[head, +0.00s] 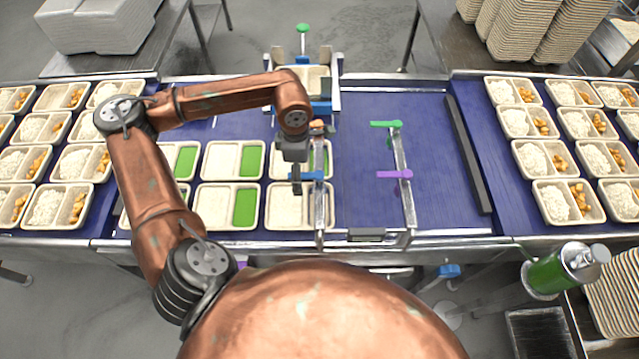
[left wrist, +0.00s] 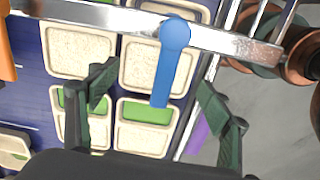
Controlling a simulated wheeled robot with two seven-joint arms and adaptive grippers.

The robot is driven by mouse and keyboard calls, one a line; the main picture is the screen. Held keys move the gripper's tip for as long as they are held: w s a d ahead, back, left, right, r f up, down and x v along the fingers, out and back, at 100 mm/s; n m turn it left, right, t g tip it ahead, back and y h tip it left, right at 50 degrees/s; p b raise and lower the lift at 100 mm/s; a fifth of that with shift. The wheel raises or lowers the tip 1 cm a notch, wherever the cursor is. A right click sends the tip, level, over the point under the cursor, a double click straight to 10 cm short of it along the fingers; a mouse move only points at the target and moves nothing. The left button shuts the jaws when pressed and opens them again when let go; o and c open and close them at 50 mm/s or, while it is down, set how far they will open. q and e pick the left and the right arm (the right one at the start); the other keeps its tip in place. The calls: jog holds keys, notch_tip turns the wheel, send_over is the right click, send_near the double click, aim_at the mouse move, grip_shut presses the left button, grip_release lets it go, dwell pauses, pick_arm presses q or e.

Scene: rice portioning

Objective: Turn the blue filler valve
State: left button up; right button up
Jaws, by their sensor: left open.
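The blue filler valve (head: 312,175) is a flat blue lever on the left metal rail of the filler frame over the conveyor. In the left wrist view its handle (left wrist: 166,75) hangs from a round pivot on the metal bar. My left gripper (head: 297,184) is right at the lever in the head view and hides part of it. In the left wrist view my left gripper (left wrist: 157,82) is open, with one dark finger on each side of the handle and visible gaps. My right gripper is not in view.
A green lever (head: 386,124) and a purple lever (head: 394,175) sit on the right rail. An orange lever (head: 317,125) is farther back on the left rail. Trays (head: 228,207) with green fill lie under and left of my arm. The blue belt (head: 440,205) is clear right of the frame.

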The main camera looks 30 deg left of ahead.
pick_arm(q)
jog(key=shift+r+p, duration=1.95)
jog(key=shift+r, duration=2.1)
